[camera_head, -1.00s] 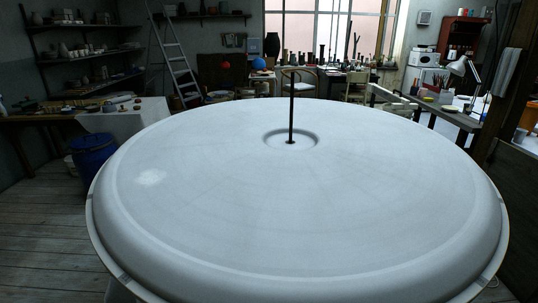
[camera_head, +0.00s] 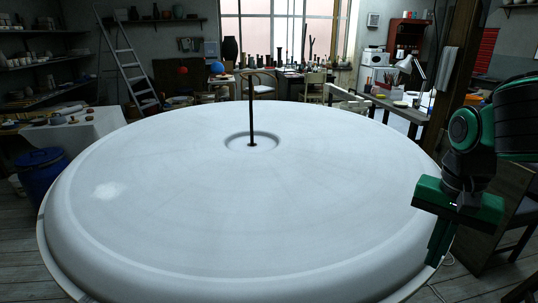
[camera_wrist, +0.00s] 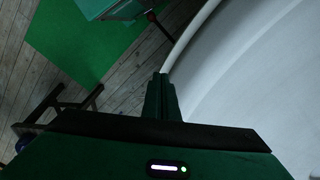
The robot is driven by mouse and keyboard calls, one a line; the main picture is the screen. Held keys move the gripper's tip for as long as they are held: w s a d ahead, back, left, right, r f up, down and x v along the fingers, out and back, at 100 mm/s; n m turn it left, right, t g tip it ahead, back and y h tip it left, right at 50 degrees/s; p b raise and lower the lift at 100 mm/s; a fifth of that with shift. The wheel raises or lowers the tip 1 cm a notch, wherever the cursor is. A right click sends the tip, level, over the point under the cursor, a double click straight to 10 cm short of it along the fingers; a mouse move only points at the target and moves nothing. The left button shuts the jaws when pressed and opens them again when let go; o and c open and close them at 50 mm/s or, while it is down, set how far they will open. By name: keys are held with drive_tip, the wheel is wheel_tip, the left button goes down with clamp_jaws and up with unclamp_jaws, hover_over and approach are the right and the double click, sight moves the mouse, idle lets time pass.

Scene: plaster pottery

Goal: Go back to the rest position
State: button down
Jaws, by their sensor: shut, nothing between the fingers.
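My gripper (camera_head: 438,245) is in the head view at the right, on the green and black end of my arm. Its fingers point down beside the right rim of the large round white plaster piece (camera_head: 300,215). The fingers are together and hold nothing. In the wrist view my gripper (camera_wrist: 161,82) shows as closed green fingers, with the curved white edge of the plaster piece (camera_wrist: 245,70) to the right. I cannot tell whether the fingers touch the rim.
A dark upright rod (camera_head: 251,115) stands at the plaster's centre. A blue bin (camera_head: 42,172) is at the left, a ladder (camera_head: 125,60) behind it. A wooden post (camera_head: 455,75) stands at the right. The wrist view shows a green surface (camera_wrist: 85,45) and plank floor.

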drive_tip(key=w+a+r, duration=0.1)
drive_tip(key=w+a, duration=0.1)
drive_tip(key=a, duration=0.6)
drive_tip(key=w+a+r, duration=0.1)
drive_tip(key=w+a, duration=0.1)
drive_tip(key=a, duration=0.6)
drive_tip(key=m, duration=0.2)
approach(257, 277)
drive_tip(key=d, duration=0.3)
drive_tip(key=shift+w+f, duration=0.15)
drive_tip(key=shift+f, duration=1.2)
drive_tip(key=shift+w+f, duration=0.1)
drive_tip(key=shift+f, duration=1.3)
drive_tip(key=shift+f, duration=0.65)
drive_tip(key=shift+a, duration=0.15)
drive_tip(key=shift+s+a+f+n, duration=0.1)
drive_tip(key=shift+s+a+n, duration=0.1)
drive_tip(key=shift+a, duration=0.55)
drive_tip(key=shift+s+a+f+n, duration=0.1)
drive_tip(key=shift+s+a, duration=0.1)
drive_tip(key=shift+a, duration=0.6)
drive_tip(key=shift+d, duration=0.1)
drive_tip(key=shift+w+d, duration=0.1)
drive_tip(key=shift+d, duration=0.15)
